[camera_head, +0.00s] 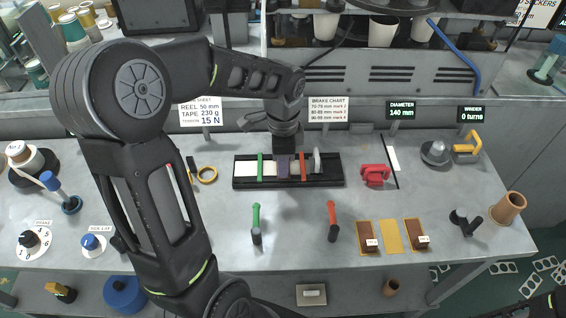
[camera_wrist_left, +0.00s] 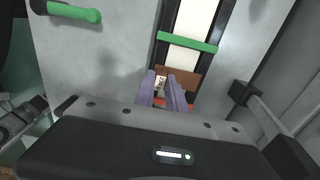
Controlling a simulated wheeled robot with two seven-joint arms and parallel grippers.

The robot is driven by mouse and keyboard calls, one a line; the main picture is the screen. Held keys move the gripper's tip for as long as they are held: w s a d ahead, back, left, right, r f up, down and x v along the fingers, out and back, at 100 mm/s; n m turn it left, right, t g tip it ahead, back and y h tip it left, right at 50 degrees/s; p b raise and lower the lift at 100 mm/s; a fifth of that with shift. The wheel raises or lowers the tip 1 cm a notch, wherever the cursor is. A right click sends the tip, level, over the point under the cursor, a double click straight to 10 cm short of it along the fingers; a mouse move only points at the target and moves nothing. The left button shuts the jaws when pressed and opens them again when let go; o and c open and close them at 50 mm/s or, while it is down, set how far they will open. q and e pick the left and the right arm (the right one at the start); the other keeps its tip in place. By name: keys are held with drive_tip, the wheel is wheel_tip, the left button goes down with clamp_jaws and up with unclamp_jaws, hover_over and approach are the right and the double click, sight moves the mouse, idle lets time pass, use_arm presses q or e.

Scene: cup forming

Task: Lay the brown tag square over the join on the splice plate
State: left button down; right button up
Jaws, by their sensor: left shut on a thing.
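The black splice plate (camera_head: 240,184) lies mid-bench with a pale strip along it, also in the left wrist view (camera_wrist_left: 220,62). A green bar (camera_head: 260,167) and a red bar (camera_head: 303,168) cross it. My left gripper (camera_head: 284,176) points down over the plate between these bars. In the left wrist view its fingers (camera_wrist_left: 165,94) are shut on the brown tag (camera_wrist_left: 190,79), which has a small white label between the fingers. The join is hidden, and contact with the plate is unclear. My right gripper is out of view.
A red device (camera_head: 374,175) stands right of the plate.

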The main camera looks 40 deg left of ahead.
use_arm(q)
drive_tip(key=shift+f, duration=0.15)
drive_tip(key=c, duration=0.8)
unclamp_jaws()
drive_tip(key=shift+r+p, duration=3.15)
drive_tip(key=shift+r, duration=0.9)
